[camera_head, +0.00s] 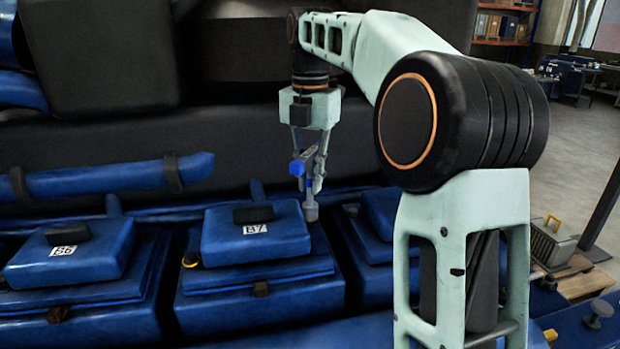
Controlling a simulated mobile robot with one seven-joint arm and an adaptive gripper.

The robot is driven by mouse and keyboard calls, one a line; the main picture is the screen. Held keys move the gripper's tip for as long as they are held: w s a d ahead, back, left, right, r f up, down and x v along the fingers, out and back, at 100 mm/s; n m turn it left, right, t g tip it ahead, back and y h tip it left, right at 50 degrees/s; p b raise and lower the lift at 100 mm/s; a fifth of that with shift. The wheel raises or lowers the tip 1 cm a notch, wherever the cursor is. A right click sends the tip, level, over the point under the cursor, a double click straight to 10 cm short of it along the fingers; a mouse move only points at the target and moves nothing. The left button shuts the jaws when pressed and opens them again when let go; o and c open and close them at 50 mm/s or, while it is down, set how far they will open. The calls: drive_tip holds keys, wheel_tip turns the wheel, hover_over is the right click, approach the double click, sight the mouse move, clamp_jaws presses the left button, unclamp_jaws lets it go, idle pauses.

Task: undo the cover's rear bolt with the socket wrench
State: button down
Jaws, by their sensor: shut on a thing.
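My gripper (312,180) points down and is shut on the socket wrench (310,190). The wrench has a blue part at the jaws and a grey shaft running down to a wider grey end. That end shows at the right edge of the blue cover labelled B7 (280,240); I cannot tell whether it touches anything. The cover has a black block on top. No rear bolt can be made out; the wrench or cover may hide it.
Another blue cover, labelled B6 (95,262), stands at the left, and a third cover (382,212) is partly behind my arm. A blue pipe (110,177) and the dark engine body (230,140) rise behind. Open floor (585,150) lies at the right.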

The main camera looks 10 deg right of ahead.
drive_tip(key=n, duration=0.4)
drive_tip(key=shift+n, duration=0.3)
drive_tip(key=shift+r, duration=0.15)
